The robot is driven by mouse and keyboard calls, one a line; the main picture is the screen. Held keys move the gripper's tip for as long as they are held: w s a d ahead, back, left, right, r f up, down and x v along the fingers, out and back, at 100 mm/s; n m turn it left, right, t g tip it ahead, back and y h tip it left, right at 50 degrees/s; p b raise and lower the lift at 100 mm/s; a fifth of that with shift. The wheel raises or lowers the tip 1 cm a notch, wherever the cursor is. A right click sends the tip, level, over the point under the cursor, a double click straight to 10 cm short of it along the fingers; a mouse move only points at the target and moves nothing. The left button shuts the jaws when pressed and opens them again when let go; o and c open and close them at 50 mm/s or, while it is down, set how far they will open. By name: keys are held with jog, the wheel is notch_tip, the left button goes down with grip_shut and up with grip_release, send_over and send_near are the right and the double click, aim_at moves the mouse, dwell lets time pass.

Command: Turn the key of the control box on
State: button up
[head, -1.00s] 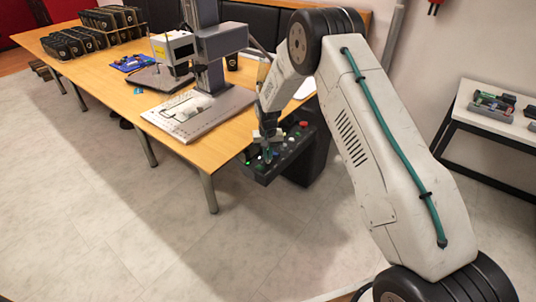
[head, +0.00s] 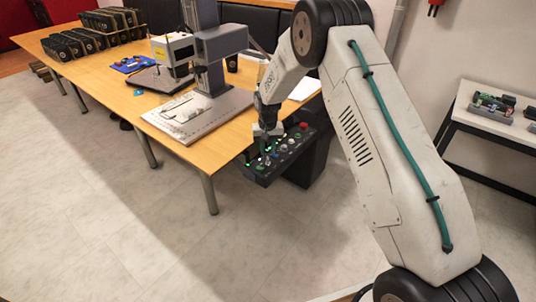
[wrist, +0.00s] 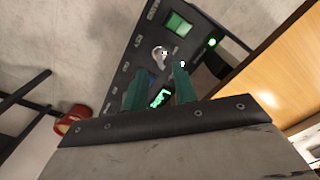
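The control box (head: 258,172) is a dark panel hung at the right edge of the table, with lit green buttons and a red button. In the wrist view, the control box (wrist: 146,38) carries a small silver key-like piece (wrist: 159,56) beside a green-lit square. My gripper (head: 265,151) is over the left part of the panel in the head view. In the wrist view, my gripper (wrist: 158,84) has its two green fingers apart with nothing held between them. The silver piece is just beyond the fingertips, apart from them. The key cannot be made out in the head view.
The wooden table (head: 105,88) carries a laser marker (head: 207,60) and its base plate (head: 190,118) close to the box. Black holders (head: 75,42) stand at the far left. A side table (head: 490,118) is at the right. The floor in front is clear.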

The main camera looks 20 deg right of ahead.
notch_tip(320, 180, up, 4)
jog(key=shift+r, duration=0.15)
dwell(0.4)
